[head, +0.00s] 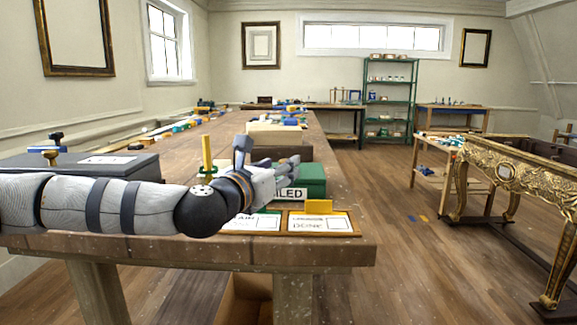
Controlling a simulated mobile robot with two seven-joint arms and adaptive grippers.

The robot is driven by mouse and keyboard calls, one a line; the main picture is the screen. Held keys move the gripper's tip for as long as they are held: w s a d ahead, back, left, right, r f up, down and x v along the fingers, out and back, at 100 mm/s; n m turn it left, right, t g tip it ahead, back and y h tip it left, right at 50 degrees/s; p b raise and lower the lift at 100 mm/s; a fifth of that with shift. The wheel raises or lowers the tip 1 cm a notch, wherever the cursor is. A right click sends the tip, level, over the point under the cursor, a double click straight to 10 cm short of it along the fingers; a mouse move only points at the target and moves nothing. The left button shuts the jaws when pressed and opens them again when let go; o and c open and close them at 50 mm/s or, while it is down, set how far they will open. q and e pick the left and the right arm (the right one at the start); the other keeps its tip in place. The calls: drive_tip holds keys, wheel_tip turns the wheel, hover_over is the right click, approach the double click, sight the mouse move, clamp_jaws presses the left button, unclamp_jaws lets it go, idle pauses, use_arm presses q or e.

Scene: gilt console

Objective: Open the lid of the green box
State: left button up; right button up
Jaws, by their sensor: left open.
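The green box (313,178) sits on the long wooden workbench, near its right edge and near end. Its lid looks closed, and its left part is hidden behind my arm and gripper. My left gripper (275,181) reaches in from the left and is open, just left of the box. Its fingers are small and partly hidden by the wrist, so I cannot tell whether they touch the box. My right gripper is not in view.
A sign ending in "LED" (292,194) stands before the box. Cards in a wooden tray (352,226) lie at the bench's front edge. A grey case (75,165) is at left; a cream box (273,134) stands behind. Open floor lies to the right, before the gilt console (520,180).

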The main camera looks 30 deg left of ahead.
use_arm(q)
drive_tip(key=w, duration=0.4)
drive_tip(key=shift+a, duration=0.3)
clamp_jaws()
drive_tip(key=shift+w+r, duration=0.1)
drive_tip(key=shift+r, duration=0.05)
